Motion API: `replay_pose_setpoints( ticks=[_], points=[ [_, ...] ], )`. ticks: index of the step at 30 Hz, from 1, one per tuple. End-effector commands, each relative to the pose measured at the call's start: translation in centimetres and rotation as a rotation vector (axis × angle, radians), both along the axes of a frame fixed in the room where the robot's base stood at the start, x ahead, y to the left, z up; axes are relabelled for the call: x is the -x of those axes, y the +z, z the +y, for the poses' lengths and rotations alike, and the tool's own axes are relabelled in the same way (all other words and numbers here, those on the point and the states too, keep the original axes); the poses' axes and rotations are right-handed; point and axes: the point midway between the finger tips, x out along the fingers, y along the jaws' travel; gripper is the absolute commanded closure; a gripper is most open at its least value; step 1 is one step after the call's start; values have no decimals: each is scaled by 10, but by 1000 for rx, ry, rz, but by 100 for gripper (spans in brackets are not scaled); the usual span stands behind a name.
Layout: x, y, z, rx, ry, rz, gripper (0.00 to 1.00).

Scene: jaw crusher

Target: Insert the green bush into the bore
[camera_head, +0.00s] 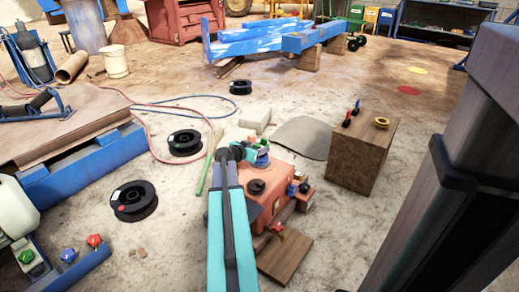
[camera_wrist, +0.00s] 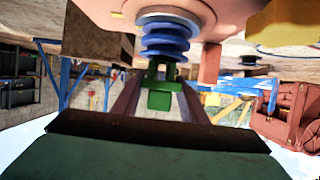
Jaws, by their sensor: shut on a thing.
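In the wrist view a green piece (camera_wrist: 159,100), which I take to be the green bush, sits between the dark fingers of my gripper (camera_wrist: 160,92). My gripper is shut on it. A blue ribbed part (camera_wrist: 166,42) with a grey ring is right beyond the green piece, against the orange-pink machine body (camera_wrist: 205,14). I cannot tell whether the green piece touches the blue part. No open bore can be made out. In the head view the machine body (camera_head: 272,203) stands on the floor, and my gripper (camera_head: 258,156) is at its far upper side, too small to show its grip.
A wooden block (camera_head: 362,155) with small tools and a yellow ring stands to the right. Small knobbed parts (camera_head: 297,188) sit at the machine's right side.

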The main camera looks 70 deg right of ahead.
Motion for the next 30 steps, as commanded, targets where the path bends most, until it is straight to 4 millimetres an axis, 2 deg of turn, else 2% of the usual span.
replay_pose_setpoints(
  ticks=[30],
  points=[
    [0,-15,0,1,0,0,91]
  ],
)
